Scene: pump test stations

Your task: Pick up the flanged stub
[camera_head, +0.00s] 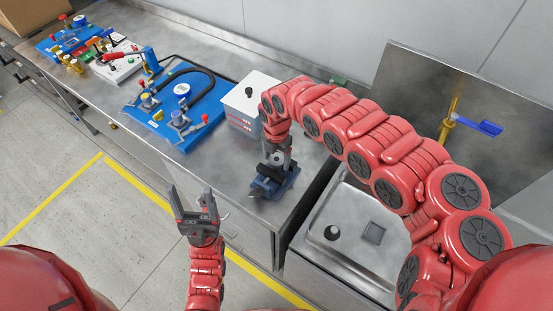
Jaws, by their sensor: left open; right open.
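My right gripper (276,166) points down over a small blue vise (264,186) near the front edge of the metal bench. A small grey round part (275,159) shows between its fingers, above the vise. It may be the flanged stub, but it is too small and too covered to be sure. The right gripper is open around or just in front of this part; contact cannot be told. My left gripper (192,196) is open and empty, fingers up, in front of the bench.
A white-and-grey box (250,102) stands behind the vise. A blue pump board (178,108) with a black hose lies left of it, with more test boards (68,36) beyond. A steel sink (340,240) is at right, below a brass tap (449,122) with a blue lever.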

